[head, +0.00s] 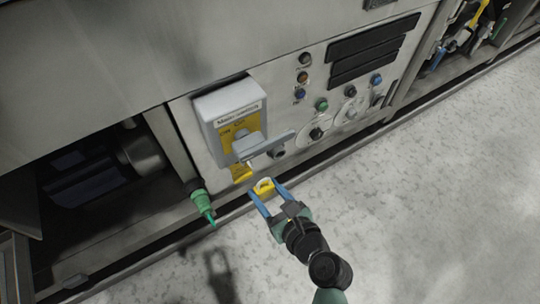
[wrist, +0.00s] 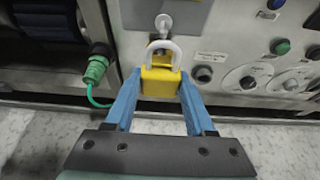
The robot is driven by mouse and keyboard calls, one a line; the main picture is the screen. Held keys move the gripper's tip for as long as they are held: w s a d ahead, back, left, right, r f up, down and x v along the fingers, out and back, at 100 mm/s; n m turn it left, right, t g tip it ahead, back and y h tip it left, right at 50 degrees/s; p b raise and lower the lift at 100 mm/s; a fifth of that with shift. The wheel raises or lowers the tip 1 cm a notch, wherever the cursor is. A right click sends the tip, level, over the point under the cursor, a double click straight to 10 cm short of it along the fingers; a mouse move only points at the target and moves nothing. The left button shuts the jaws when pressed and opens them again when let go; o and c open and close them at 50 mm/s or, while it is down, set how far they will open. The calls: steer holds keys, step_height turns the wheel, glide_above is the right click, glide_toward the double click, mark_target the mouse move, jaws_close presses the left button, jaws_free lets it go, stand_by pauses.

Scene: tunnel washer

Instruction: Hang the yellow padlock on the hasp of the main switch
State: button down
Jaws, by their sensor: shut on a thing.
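My gripper (head: 265,192), with blue fingers, is shut on the yellow padlock (head: 264,187). In the wrist view the padlock (wrist: 160,84) sits between the fingertips with its pale shackle (wrist: 162,46) up, pointing toward the panel. The main switch (head: 229,113) is a grey box with a yellow plate and a grey handle (head: 268,143) that sticks out to the right. The padlock is below the handle and apart from it. A small pale round-ended part (wrist: 164,23), perhaps the hasp, shows just above the shackle; I cannot tell whether they touch.
A green connector (head: 201,202) hangs left of the switch, with a green cable in the wrist view. Knobs and buttons (head: 321,104) fill the panel to the right. A dark opening (head: 75,180) lies at left. The floor (head: 410,180) in front is clear.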

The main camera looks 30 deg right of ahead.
steer(key=r+b+x, duration=0.1)
steer(key=x, duration=0.5)
steer(key=shift+w, duration=0.5)
steer(key=shift+f, duration=0.1)
stand_by(0.7)
steer(key=shift+c, duration=0.9)
jaws_free()
